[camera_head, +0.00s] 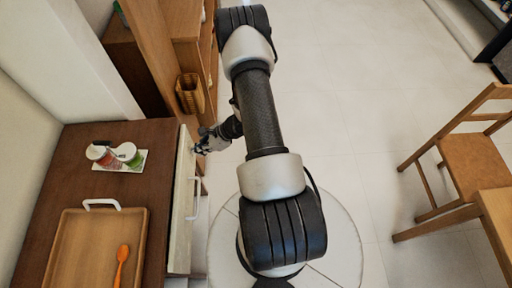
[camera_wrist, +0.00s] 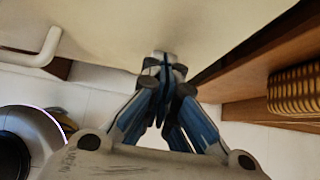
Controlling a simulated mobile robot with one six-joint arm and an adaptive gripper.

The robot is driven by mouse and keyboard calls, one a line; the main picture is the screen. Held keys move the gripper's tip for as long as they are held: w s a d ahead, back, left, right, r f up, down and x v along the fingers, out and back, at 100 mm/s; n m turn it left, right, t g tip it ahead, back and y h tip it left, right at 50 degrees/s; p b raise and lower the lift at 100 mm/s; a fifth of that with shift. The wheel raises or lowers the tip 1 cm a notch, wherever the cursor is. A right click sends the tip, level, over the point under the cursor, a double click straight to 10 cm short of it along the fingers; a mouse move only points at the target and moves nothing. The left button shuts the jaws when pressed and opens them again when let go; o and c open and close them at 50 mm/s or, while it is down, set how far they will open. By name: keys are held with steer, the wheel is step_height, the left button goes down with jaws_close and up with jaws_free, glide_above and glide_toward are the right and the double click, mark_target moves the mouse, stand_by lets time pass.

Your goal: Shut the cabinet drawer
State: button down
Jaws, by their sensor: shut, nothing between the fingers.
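The cabinet (camera_head: 152,185) with a dark brown top stands at the left in the head view. Its pale drawer front (camera_head: 182,215) runs along the cabinet's right edge, with a white handle (camera_head: 194,198) on its face. Any gap between the front and the cabinet body is too small to tell. My gripper (camera_head: 199,146) is near the far end of this front. In the wrist view, my gripper (camera_wrist: 165,62) is shut and empty, its fingertips at or very close to the pale panel (camera_wrist: 125,25). The handle (camera_wrist: 42,48) is to their left; contact is unclear.
A wooden tray (camera_head: 140,228) with an orange spoon (camera_head: 122,258) and a small white dish (camera_head: 122,166) with two jars sit on the cabinet top. A wooden shelf (camera_head: 188,30) with a wicker basket (camera_head: 190,93) stands beyond. A chair (camera_head: 470,160) is at right; the floor between is clear.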

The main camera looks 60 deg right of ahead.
steer(key=shift+w+a, duration=0.75)
steer(key=shift+w, duration=0.2)
steer(key=shift+w+r, duration=0.1)
